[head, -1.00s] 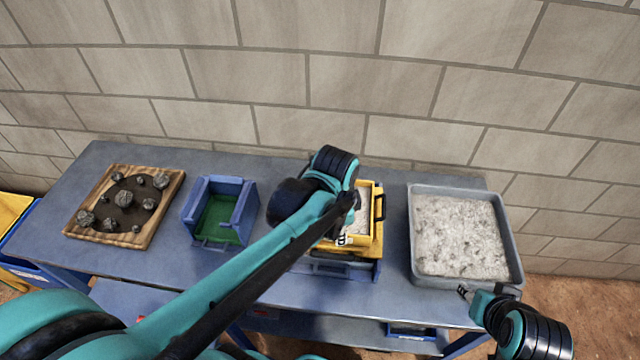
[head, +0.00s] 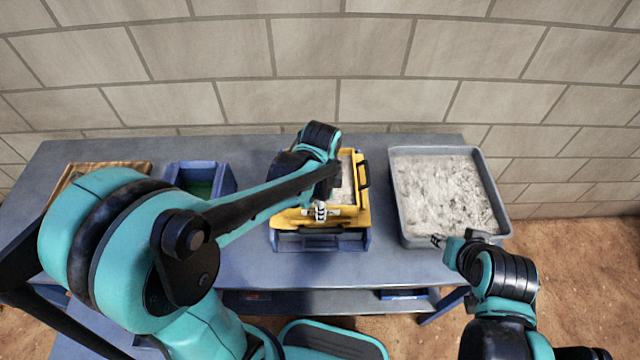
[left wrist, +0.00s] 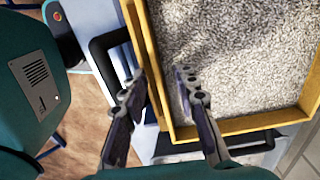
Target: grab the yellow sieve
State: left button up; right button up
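The yellow sieve (head: 363,212) is a shallow frame filled with pale grit, with a black handle on its right side. It sits on a blue-grey box at the middle of the table. My left gripper (head: 321,211) is at its front edge in the head view, and my arm hides its left part. In the left wrist view the two fingers of my left gripper (left wrist: 158,82) are apart, one on each side of the sieve's yellow wall (left wrist: 158,101); contact is unclear. A black handle (left wrist: 97,48) lies outside that wall. My right gripper (head: 440,241) is by the grey tray's front edge.
A grey tray (head: 395,205) of grit stands to the right. A blue box (head: 225,181) with a green inside and a wooden tray (head: 128,167) are at the left, partly behind my left arm. The table front (head: 262,268) is bare below the sieve.

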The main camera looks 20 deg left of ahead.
pick_arm(q)
jog(key=shift+c, duration=0.3)
grip_shut()
jog(key=shift+r, duration=0.1)
